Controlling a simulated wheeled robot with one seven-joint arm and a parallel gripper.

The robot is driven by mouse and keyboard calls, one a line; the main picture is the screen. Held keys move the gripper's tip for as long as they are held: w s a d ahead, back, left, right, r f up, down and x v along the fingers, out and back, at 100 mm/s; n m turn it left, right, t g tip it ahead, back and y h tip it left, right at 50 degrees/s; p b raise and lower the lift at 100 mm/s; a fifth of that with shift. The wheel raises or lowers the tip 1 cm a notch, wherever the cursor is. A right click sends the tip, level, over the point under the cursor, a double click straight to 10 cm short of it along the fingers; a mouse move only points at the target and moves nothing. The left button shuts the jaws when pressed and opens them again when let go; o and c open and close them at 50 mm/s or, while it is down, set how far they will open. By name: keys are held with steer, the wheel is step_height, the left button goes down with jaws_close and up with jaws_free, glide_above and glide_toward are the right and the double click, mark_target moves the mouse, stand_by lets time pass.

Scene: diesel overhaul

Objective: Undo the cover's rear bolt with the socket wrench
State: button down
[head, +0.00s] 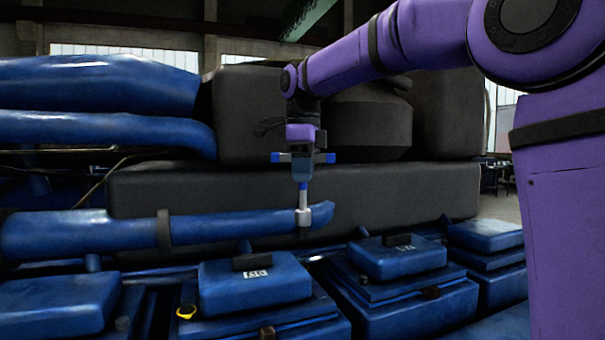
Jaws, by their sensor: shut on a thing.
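My gripper (304,157) points down above the engine and is shut on the socket wrench (303,196). The wrench hangs upright, with a pale shaft and a silver socket at its lower end. In this view the socket overlaps the end of a long blue pipe; I cannot tell its depth or whether it touches anything. Below it are blue covers with small labels: one left of the wrench (255,289) and one right of it (397,261). Each has a dark block on top near its back edge. I cannot make out a rear bolt on either cover.
The blue pipe (110,234) with a dark band runs across behind the covers. A long dark housing (400,192) stands behind it. Larger blue pipes (100,85) fill the upper left. More covers continue right.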

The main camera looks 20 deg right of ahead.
steer(key=s, duration=0.6)
steer(key=shift+s, duration=0.4)
